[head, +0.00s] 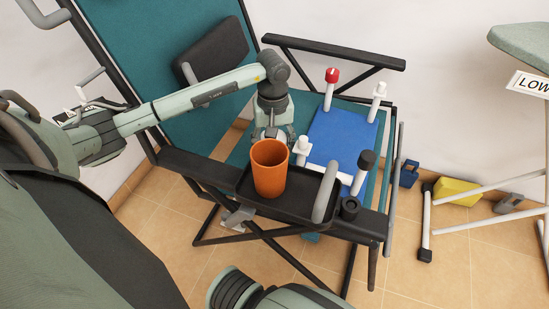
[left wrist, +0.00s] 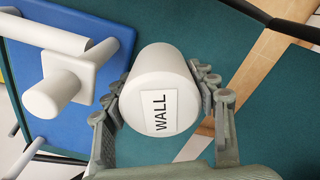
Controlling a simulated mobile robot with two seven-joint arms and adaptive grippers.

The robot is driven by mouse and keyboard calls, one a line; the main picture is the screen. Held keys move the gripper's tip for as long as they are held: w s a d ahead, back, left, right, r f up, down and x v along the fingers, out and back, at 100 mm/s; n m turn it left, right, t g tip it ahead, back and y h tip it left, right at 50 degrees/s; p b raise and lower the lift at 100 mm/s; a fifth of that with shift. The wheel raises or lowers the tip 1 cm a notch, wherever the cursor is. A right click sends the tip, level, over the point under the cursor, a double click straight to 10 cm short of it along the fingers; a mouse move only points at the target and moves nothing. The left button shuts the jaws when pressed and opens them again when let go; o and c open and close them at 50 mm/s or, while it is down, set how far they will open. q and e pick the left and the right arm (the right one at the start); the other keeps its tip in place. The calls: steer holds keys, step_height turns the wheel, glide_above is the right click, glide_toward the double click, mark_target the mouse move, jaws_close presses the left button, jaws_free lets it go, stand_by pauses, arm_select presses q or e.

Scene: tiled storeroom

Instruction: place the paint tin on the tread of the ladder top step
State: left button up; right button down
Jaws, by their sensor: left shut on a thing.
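A white paint tin (left wrist: 158,88) labelled "WALL" fills the middle of the left wrist view. My left gripper (left wrist: 160,95) is shut on it, a finger on each side. In the head view my left gripper (head: 271,133) points down behind an orange cup, and the tin is hidden there. A flat blue slab (head: 340,137) with upright posts at its corners, apparently the ladder top step's tread, lies over the chair seat, just right of the gripper. Its blue surface (left wrist: 95,18) and a white post (left wrist: 62,90) show left of the tin in the left wrist view. My right gripper is out of view.
The orange cup (head: 270,170) stands on a black tray (head: 298,210) at the chair's near arm. The posts, one red-capped (head: 331,76), one dark (head: 365,161), rise around the slab. The teal chair's armrest (head: 340,52) runs behind. The slab's middle is clear.

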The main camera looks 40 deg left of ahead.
arm_select(q)
step_height(320, 180, down, 5)
steer(key=shift+f, duration=0.1)
steer(key=shift+w, duration=0.1)
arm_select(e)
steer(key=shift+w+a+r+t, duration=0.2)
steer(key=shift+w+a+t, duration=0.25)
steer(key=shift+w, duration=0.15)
arm_select(q)
steer(key=shift+f+b, duration=0.1)
steer(key=shift+b, duration=0.2)
steer(key=o, duration=1.5)
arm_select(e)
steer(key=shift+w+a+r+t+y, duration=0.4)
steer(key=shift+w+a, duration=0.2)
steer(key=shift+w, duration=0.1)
arm_select(q)
steer(key=shift+o, duration=0.2)
